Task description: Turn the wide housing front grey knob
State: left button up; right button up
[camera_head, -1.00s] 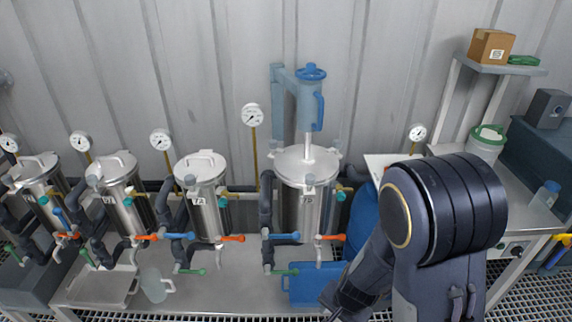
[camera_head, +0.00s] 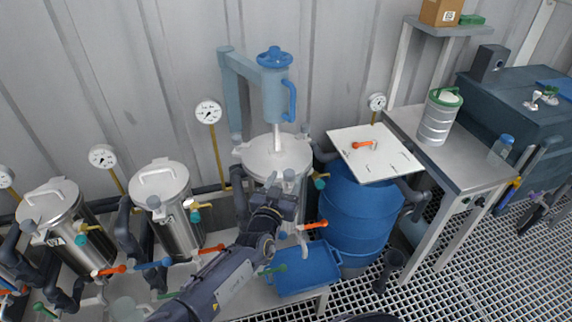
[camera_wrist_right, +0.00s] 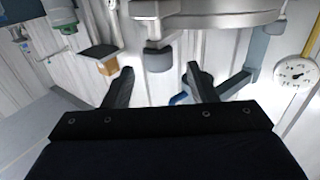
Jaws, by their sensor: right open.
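The wide housing (camera_head: 262,160) is the broad steel vessel under the blue lifting device. Its front grey knob (camera_head: 289,176) sits at the front rim of the lid. In the right wrist view the grey knob (camera_wrist_right: 158,57) appears between my two fingers and a little beyond their tips. My right gripper (camera_head: 280,198) is at the front of the housing, just below the knob. Its fingers (camera_wrist_right: 163,82) are open and spread on either side of the knob, with a visible gap. I see no contact. My left gripper is not in view.
Narrower steel vessels (camera_head: 165,205) stand to the left, with orange and blue valve handles. An orange handle (camera_head: 313,225) and blue tray (camera_head: 300,272) are close to my right arm. A blue barrel (camera_head: 360,215) with a white board (camera_head: 375,160) stands to the right.

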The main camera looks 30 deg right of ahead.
aim_at(291, 169)
jog(key=p+x, duration=0.1)
jog(key=x, duration=0.4)
jog(key=shift+w+d+f+p, duration=0.1)
jog(key=shift+w+d+p, duration=0.15)
jog(key=shift+d+p, duration=0.1)
jog(key=c, duration=1)
jog(key=shift+o, duration=0.2)
